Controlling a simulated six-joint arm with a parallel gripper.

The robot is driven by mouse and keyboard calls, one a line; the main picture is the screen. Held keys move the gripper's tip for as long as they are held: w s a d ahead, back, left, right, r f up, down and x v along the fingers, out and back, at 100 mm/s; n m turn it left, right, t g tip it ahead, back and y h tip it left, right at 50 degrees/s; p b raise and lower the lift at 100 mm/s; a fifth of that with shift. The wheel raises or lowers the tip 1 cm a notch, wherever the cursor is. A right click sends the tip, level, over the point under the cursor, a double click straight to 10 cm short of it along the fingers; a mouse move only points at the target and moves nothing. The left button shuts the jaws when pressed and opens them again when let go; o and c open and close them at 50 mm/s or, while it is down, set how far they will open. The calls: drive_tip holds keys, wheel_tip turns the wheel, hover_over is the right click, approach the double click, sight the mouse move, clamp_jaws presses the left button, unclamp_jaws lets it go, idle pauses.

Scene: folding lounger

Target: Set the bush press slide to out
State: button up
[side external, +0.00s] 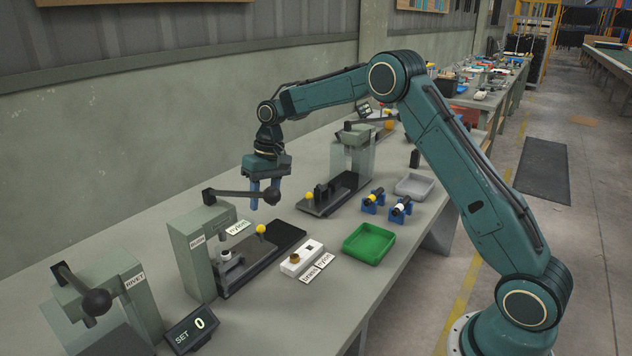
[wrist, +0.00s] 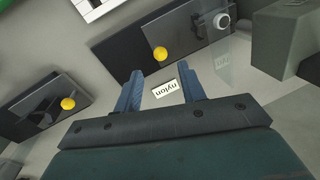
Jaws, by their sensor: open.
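The bush press (side external: 196,262) is a grey-green stand with a lever ending in a dark ball. Its slide (side external: 245,252) lies on a dark base, with a yellow knob (side external: 261,229) and a metal cup-shaped fixture below the ram. The wrist view shows the yellow knob (wrist: 160,54) just beyond the fingertips and the round fixture (wrist: 222,20) farther right. My gripper (side external: 264,205) is open and empty above the slide, with blue fingers pointing down. Its fingers (wrist: 162,76) are spread in the wrist view, apart from the knob.
The lever's dark ball (side external: 271,196) shows close to my fingers. A rivet press (side external: 140,290) stands front left, and another press (side external: 355,150) with a yellow-knobbed slide behind. A white block (side external: 302,258), green tray (side external: 370,243) and nylon label (wrist: 166,88) lie nearby.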

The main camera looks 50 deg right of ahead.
sight(262, 230)
drive_tip(key=f, duration=0.3)
drive_tip(key=a+f, duration=0.1)
drive_tip(key=f, duration=0.4)
drive_tip(key=shift+w+a+f, duration=0.15)
drive_tip(key=shift+a+f, duration=0.2)
drive_tip(key=shift+f, duration=0.05)
clamp_jaws()
